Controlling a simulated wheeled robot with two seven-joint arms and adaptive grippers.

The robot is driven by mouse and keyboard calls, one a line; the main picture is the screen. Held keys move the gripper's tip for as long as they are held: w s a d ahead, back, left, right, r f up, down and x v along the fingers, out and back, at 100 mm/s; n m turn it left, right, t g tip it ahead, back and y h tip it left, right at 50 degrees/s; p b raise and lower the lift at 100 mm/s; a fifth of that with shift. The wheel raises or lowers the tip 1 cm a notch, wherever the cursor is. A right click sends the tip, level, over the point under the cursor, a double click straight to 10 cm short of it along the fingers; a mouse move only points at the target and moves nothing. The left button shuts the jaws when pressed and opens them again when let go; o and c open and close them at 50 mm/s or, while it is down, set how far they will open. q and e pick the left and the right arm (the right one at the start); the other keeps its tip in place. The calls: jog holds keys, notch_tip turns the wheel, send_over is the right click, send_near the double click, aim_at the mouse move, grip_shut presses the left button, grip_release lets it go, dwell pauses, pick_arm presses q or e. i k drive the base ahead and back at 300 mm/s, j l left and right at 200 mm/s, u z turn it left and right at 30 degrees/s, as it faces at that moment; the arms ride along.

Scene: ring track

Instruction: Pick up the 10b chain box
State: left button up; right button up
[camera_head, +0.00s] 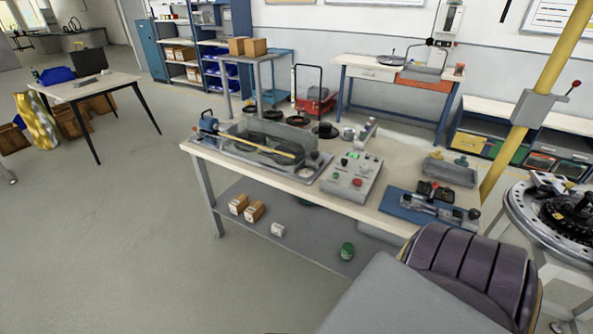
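Two small brown boxes stand side by side on the lower shelf of the workbench, a left one (238,204) and a right one (254,211). A small white box (278,229) lies to their right on the same shelf. Two more brown cartons, one (237,46) beside the other (256,47), stand on top of a blue-grey rack at the back. The labels are too small to read, so I cannot tell which box is the 10b chain box. Neither of my grippers shows in this view.
The workbench (395,209) carries a long fixture, a control box (351,178) and a blue tool plate. A green can (347,251) stands on its lower shelf. A yellow post (546,80) and a round machine are at right. The floor at left front is clear.

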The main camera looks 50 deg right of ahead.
aim_at(237, 205)
jog(key=z, duration=1.25)
